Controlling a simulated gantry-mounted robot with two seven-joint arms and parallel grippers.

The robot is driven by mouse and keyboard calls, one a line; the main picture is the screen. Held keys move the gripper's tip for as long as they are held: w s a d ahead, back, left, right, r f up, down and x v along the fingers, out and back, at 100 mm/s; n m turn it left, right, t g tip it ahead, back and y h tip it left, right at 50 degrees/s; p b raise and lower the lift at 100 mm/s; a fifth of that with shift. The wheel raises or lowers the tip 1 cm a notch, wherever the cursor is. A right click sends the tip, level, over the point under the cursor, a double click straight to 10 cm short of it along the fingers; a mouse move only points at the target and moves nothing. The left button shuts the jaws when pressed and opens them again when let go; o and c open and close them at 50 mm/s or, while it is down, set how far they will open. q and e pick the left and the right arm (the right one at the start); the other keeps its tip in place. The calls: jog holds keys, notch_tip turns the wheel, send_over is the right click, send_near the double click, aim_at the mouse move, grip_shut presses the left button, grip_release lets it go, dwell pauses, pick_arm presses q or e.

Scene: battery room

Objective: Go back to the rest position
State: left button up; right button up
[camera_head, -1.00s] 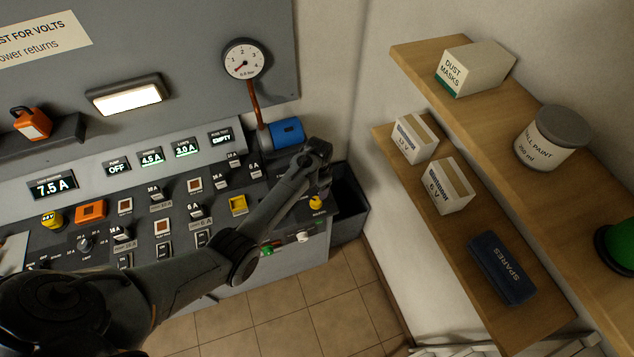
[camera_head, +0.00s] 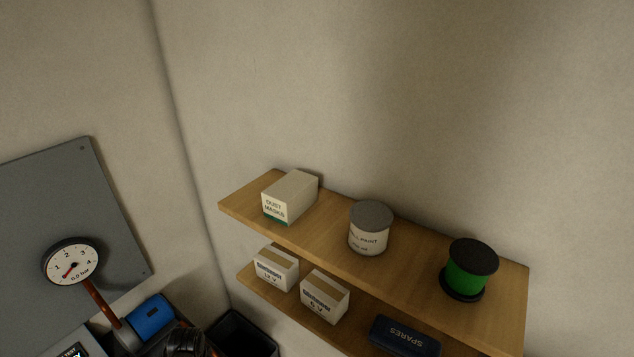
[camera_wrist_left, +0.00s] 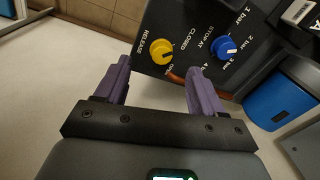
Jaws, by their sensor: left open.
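My left gripper (camera_wrist_left: 158,76) is open in the left wrist view, its two purple fingers apart with nothing held between them. Beyond the fingertips is a dark panel (camera_wrist_left: 190,20) with a yellow release knob (camera_wrist_left: 161,51) and a blue knob (camera_wrist_left: 223,47) marked in bar. A copper-coloured pipe shows behind the right finger. In the head view only a dark piece of my arm shows at the bottom edge, left of centre; the gripper's fingers are hidden there. My right gripper is in neither view.
Wooden shelves (camera_head: 235,207) on the right hold a dust masks box (camera_head: 290,196), a paint tin (camera_head: 370,228), a green spool (camera_head: 469,269), two small cartons and a spares case (camera_head: 404,337). A gauge (camera_head: 72,262), blue cylinder (camera_head: 150,317) and dark bin (camera_head: 243,335) stand left.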

pick_arm(q)
jog(key=s+d+r+t+p, duration=0.1)
jog(key=s+d+r, duration=0.3)
jog(key=s+r, duration=0.2)
jog(key=s+d+r+t+p, duration=0.1)
jog(key=s+d+r, duration=0.3)
jog(key=s, duration=0.7)
jog(key=s+d+r+n+h+p, duration=0.1)
jog(key=s+d+r+p, duration=0.2)
jog(key=s+d+r, duration=0.2)
jog(key=s+r, duration=0.3)
jog(key=shift+s+t, duration=0.3)
jog(key=shift+t, duration=0.1)
jog(key=shift+a, duration=0.1)
